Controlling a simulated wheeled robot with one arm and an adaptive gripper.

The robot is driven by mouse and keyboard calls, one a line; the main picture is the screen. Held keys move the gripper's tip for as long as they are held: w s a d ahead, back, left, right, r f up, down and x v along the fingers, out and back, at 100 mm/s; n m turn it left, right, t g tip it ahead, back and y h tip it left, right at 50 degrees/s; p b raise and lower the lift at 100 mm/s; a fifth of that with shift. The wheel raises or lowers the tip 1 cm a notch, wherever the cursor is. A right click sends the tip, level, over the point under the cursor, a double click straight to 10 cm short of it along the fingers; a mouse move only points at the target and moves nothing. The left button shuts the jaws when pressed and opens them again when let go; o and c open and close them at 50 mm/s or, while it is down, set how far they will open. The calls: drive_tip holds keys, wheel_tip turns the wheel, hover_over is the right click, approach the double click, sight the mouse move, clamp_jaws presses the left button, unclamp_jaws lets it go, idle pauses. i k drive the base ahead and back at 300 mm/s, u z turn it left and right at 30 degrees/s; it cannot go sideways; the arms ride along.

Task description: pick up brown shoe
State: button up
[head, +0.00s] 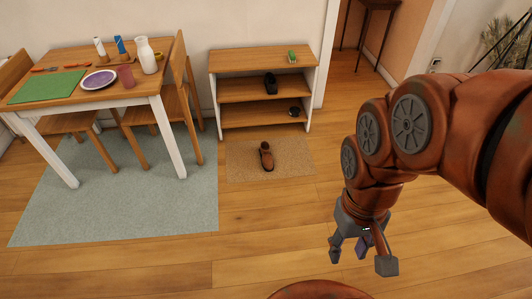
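A single brown shoe (267,157) lies on a tan mat (241,167) on the floor in front of a low wooden shelf (229,55). My gripper (361,257) hangs at the lower right, pointing down over the wooden floor. Its fingers are spread apart and nothing shows between them. It is apart from the shoe, which lies up and to the left of it in the picture.
The shelf holds a green item (292,57) on top and dark items (270,84) below. A set dining table (145,92) with chairs (187,90) stands at left on a grey-blue rug (150,215). Bare floor (275,235) lies between the mat and me.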

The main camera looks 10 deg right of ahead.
sight(267, 161)
drive_tip(key=u, duration=0.85)
drive_tip(key=i, duration=0.9)
drive_tip(key=u, duration=0.8)
drive_tip(key=i, duration=0.9)
drive_tip(key=z, duration=0.6)
drive_tip(key=i, duration=0.75)
drive_tip(key=z, duration=1.2)
drive_tip(key=i, duration=0.3)
drive_tip(key=z, duration=0.3)
